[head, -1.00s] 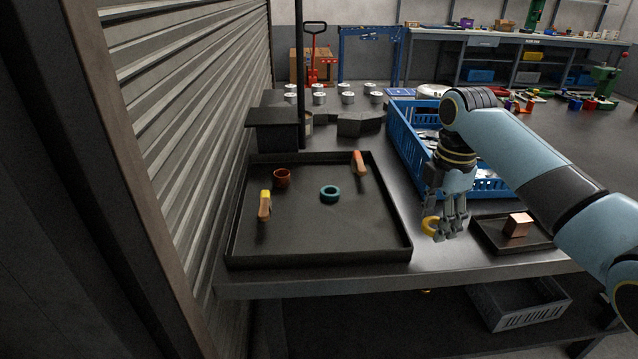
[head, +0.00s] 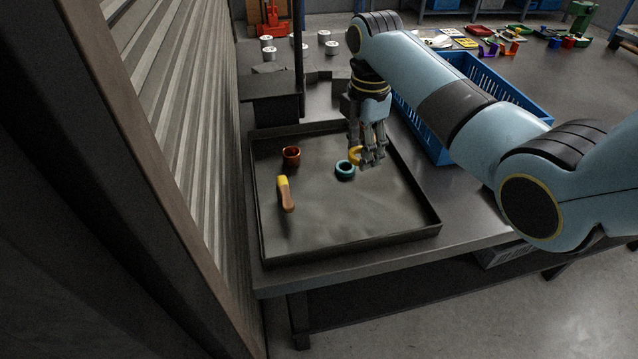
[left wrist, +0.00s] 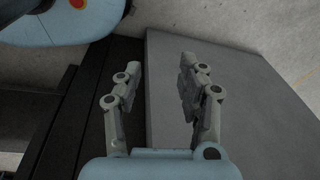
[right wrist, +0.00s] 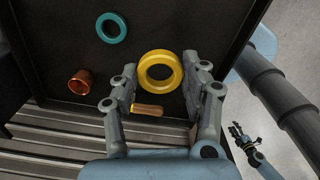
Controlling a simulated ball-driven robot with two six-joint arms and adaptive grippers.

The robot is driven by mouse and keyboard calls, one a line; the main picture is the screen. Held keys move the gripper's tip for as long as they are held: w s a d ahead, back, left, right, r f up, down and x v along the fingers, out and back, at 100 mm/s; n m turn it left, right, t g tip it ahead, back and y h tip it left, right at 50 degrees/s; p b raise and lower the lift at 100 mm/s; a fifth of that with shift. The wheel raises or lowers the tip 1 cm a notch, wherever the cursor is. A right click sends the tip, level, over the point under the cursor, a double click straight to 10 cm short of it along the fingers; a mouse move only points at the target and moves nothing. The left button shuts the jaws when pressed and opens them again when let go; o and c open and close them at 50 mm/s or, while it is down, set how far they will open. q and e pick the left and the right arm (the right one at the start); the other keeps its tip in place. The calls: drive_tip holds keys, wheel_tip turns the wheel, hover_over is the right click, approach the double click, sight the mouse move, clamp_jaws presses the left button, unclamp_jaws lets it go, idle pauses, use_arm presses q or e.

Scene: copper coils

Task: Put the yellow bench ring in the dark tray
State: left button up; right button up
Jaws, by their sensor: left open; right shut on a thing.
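The yellow bench ring (head: 354,156) is held in my right gripper (head: 370,154), whose fingers are shut on it. It also shows in the right wrist view (right wrist: 144,72), between the fingertips. The ring hangs over the right back part of the dark tray (head: 350,218), close to a teal ring (head: 345,170); its exact height above the floor of the tray is hard to tell. My left gripper (left wrist: 158,75) is open and empty in the left wrist view, with a grey surface beyond it. It is not visible in the head view.
The tray also holds a copper cup (head: 291,156) and a yellow-tipped tool with a brown handle (head: 286,195). A blue crate (head: 437,140) stands right of the tray. The tray's front is clear.

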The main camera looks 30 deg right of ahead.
sight(331, 230)
drive_tip(key=s+a+f, duration=0.1)
drive_tip(key=a, duration=0.1)
drive_tip(key=s+a+f+p, duration=0.1)
drive_tip(key=s+a+f, duration=0.2)
drive_tip(key=a, duration=0.2)
drive_tip(key=shift+s+f+p, duration=0.15)
drive_tip(key=shift+f+p, duration=0.05)
drive_tip(key=shift+p, duration=0.2)
drive_tip(key=a+f, duration=0.1)
drive_tip(key=s+a+f, duration=0.1)
drive_tip(key=shift+s+a, duration=0.1)
drive_tip(key=shift+a, duration=0.2)
wheel_tip(331, 230, down, 4)
drive_tip(key=shift+r, duration=0.25)
drive_tip(key=shift+f, duration=0.3)
drive_tip(key=shift+s, duration=0.1)
drive_tip(key=shift+f, duration=0.15)
drive_tip(key=o, duration=1)
drive_tip(key=shift+c, duration=0.2)
use_arm(q)
drive_tip(key=s, duration=0.1)
drive_tip(key=s+d+r, duration=0.1)
drive_tip(key=s, duration=0.1)
drive_tip(key=shift+s+d+r, duration=0.15)
drive_tip(key=shift+d+r, duration=0.05)
drive_tip(key=shift+r, duration=0.05)
